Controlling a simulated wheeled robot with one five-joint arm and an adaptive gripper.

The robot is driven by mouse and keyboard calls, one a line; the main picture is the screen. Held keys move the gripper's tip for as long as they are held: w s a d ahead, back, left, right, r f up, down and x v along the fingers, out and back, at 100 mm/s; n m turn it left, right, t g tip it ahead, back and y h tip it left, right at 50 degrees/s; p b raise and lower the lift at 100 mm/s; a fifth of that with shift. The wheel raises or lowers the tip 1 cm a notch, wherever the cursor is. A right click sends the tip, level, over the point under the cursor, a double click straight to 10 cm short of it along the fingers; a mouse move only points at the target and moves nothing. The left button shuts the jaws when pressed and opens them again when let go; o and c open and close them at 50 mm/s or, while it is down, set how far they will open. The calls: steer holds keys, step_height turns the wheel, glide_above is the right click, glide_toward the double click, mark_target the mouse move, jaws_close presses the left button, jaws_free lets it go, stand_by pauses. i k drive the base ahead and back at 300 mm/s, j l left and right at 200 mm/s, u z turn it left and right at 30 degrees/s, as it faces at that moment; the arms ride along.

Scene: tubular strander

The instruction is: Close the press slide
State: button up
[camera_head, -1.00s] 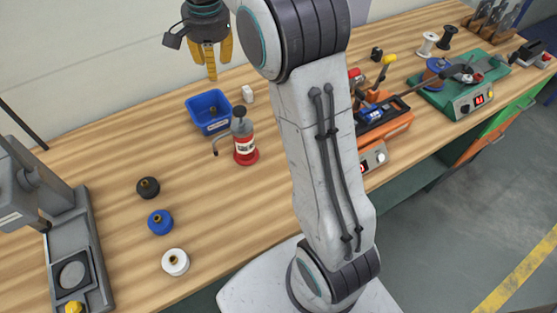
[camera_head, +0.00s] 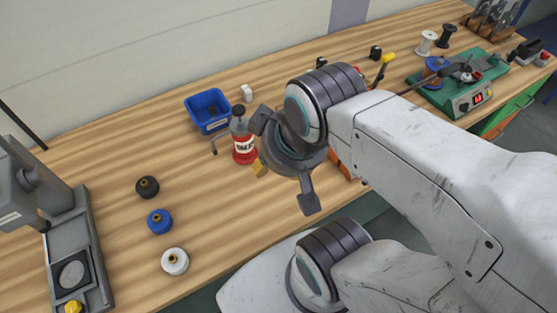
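A grey press (camera_head: 85,240) stands at the left edge of the bench, partly cut off by the picture's edge. Its head (camera_head: 12,195) is at the upper left, with a round plate (camera_head: 72,275) low on the base and a yellow knob (camera_head: 73,307) at the front. I cannot tell for sure which part is the slide. My gripper (camera_head: 261,167) is over the bench's middle, well right of the press and beside the red bottle.
Black (camera_head: 147,187), blue (camera_head: 160,221) and white (camera_head: 175,261) round pieces with brass tops stand between the press and my gripper. A blue bin (camera_head: 208,111) and a red bottle (camera_head: 244,148) stand behind them. A green machine (camera_head: 462,90) is at the far right. Bare wood lies around the round pieces.

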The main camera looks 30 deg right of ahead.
mark_target(74, 275)
steer(key=u, duration=1.85)
steer(key=j, duration=0.45)
steer(key=i+j+u, duration=0.15)
steer(key=j, duration=0.8)
steer(key=i+j+u, duration=0.15)
steer(key=i, duration=0.25)
steer(key=i+j+u, duration=0.15)
steer(key=i, duration=0.3)
steer(key=i+l+u, duration=0.1)
steer(key=i+l, duration=0.2)
